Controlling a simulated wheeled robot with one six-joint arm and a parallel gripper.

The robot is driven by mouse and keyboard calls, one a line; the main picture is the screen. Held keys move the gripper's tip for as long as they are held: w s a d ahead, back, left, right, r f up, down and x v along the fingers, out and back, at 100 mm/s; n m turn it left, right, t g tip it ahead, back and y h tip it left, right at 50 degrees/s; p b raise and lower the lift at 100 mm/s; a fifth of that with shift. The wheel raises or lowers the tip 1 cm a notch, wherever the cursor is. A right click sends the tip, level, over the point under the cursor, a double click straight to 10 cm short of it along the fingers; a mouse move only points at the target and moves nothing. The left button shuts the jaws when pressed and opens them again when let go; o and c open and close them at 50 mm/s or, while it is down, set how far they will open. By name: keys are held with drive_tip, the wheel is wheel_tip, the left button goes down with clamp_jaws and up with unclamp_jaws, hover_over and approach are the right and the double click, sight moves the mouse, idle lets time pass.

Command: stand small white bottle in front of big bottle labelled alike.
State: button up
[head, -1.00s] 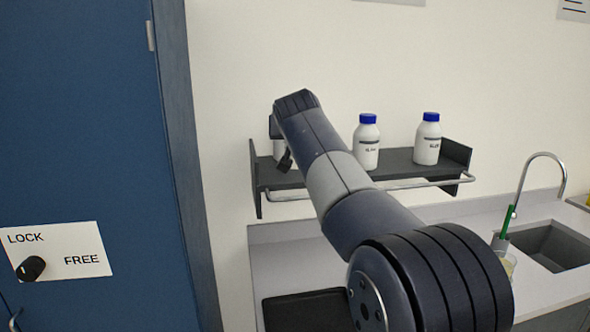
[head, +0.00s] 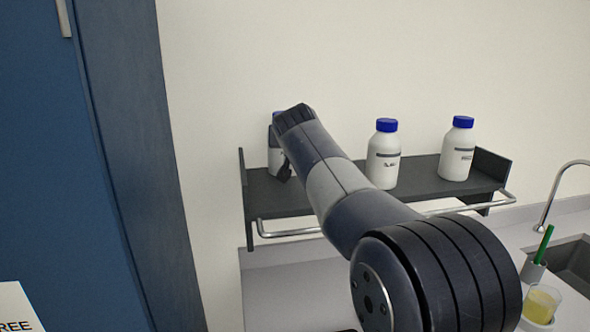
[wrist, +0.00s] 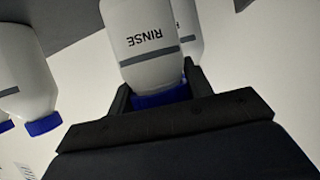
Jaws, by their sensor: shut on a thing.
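The small white bottle (wrist: 150,45) has a blue cap and a label reading RINSE, upside down in the wrist view. My gripper (wrist: 158,90) is shut on it at the cap end. A second white bottle (wrist: 189,30) shows partly behind it; its label is hidden. In the head view a big white bottle (head: 275,158) at the shelf's left end is mostly covered by my arm. Big blue-capped bottles stand at the middle (head: 383,160) and right (head: 457,153); their labels are too small to read. The held bottle cannot be made out in the head view.
The dark wall shelf (head: 425,170) has end walls and a metal rail (head: 290,233) along its front. A blue cabinet (head: 120,150) stands at left. Below are a counter, a beaker with yellow liquid (head: 541,303) and a sink (head: 575,262). Shelf room shows between the big bottles.

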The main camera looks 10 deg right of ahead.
drive_tip(key=shift+f, duration=2.9)
drive_tip(key=shift+f, duration=0.15)
drive_tip(key=o, duration=1.1)
drive_tip(key=shift+c, duration=0.2)
drive_tip(key=shift+r, duration=0.2)
drive_tip(key=shift+s+a, duration=0.1)
drive_tip(key=shift+s, duration=0.15)
drive_tip(key=b+v, duration=0.3)
drive_tip(key=v, duration=0.8)
drive_tip(key=shift+r, duration=0.15)
drive_tip(key=shift+s, duration=0.15)
